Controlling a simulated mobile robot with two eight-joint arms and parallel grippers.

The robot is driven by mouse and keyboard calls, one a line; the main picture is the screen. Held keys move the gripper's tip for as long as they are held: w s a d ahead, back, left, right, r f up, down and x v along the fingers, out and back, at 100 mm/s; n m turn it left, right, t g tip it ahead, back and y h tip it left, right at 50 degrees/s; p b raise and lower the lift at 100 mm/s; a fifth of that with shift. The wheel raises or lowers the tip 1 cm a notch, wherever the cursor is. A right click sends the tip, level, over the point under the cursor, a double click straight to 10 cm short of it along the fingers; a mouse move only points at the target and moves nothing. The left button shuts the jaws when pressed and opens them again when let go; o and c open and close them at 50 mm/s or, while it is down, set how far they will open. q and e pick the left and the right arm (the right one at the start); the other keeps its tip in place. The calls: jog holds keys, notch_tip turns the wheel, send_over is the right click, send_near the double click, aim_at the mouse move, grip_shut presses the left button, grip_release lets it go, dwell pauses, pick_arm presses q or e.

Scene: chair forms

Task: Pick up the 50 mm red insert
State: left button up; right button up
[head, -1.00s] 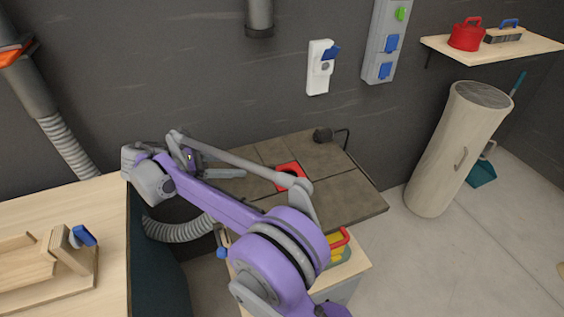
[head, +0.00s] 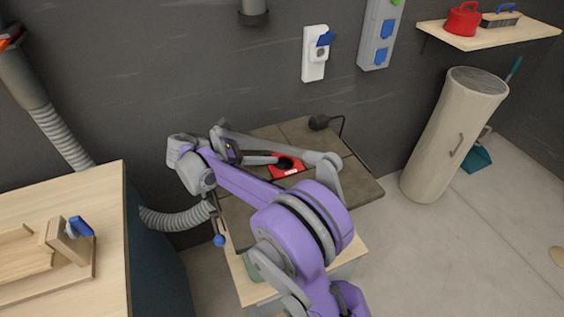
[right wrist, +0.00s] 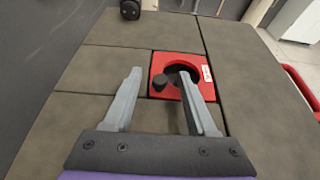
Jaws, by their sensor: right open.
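The red insert (head: 290,172) sits in the dark tiled top of the small bench, partly covered by my right gripper in the head view. The right wrist view shows the insert (right wrist: 208,90) with a round dark opening, a white label and a small black knob. My right gripper (right wrist: 160,78) is open, with nothing between its fingers. One finger overlaps the insert's right part and the other lies to its left over the tiles. My right gripper (head: 275,158) appears just above the insert in the head view; the exact gap is unclear. My left gripper is out of view.
The bench top (head: 355,190) is otherwise mostly clear, with a black plug-like object (head: 318,122) at its back edge. A wooden table (head: 75,195) stands on the left and a beige cylinder (head: 450,135) on the right. A grey wall is behind.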

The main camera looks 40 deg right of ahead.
grip_shut()
dwell(0.5)
